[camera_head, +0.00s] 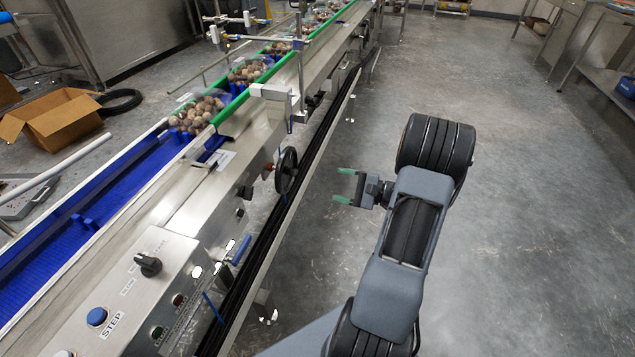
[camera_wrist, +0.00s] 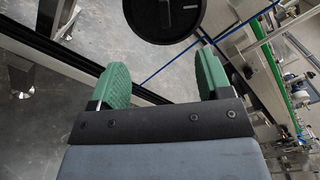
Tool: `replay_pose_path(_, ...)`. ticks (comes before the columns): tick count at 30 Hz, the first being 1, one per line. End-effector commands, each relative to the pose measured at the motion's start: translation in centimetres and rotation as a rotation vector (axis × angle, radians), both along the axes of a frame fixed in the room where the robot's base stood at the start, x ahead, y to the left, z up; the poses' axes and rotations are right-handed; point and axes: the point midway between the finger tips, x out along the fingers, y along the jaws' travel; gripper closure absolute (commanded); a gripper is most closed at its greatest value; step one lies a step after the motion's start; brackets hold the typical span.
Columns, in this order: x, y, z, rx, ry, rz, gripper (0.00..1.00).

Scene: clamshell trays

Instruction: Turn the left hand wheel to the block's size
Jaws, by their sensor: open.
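A black hand wheel (camera_head: 286,170) stands out from the side of the conveyor frame, with a reddish-brown part beside its left edge. In the wrist view the dark round wheel (camera_wrist: 165,18) is at the top, beyond the fingertips and partly cut off by the frame edge. My gripper (camera_head: 345,186) is open and empty, with green fingers, to the right of the wheel and apart from it. In the wrist view the two green fingers (camera_wrist: 160,75) are spread wide with nothing between them. I cannot make out the block or any size marking.
The steel conveyor (camera_head: 262,125) runs diagonally, with a blue belt and clamshell trays (camera_head: 197,112) of round brown produce. A control panel (camera_head: 125,290) with a black knob and blue button is at lower left. A dark rail runs below the wheel. Floor to the right is clear.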

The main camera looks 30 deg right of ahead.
Motion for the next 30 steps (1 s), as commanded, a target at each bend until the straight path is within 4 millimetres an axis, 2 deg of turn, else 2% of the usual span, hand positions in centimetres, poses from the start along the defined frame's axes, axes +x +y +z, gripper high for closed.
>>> replay_pose_path(1, 0.2, -0.2, -1.9, -0.082, -0.072, 0.001, 0.23)
replay_pose_path(2, 0.3, -0.3, -1.9, -0.154, -0.139, 0.002, 0.21)
replay_pose_path(9, 0.7, -0.6, -0.8, -0.669, -0.617, 0.004, 0.21)
replay_pose_path(15, 0.8, -0.7, -0.1, -0.958, -0.887, 0.003, 0.21)
replay_pose_path(23, 1.2, -0.3, -0.1, -1.106, -1.027, 0.004, 0.21)
replay_pose_path(30, 3.8, 2.2, -0.2, -1.112, -1.037, 0.006, 0.21)
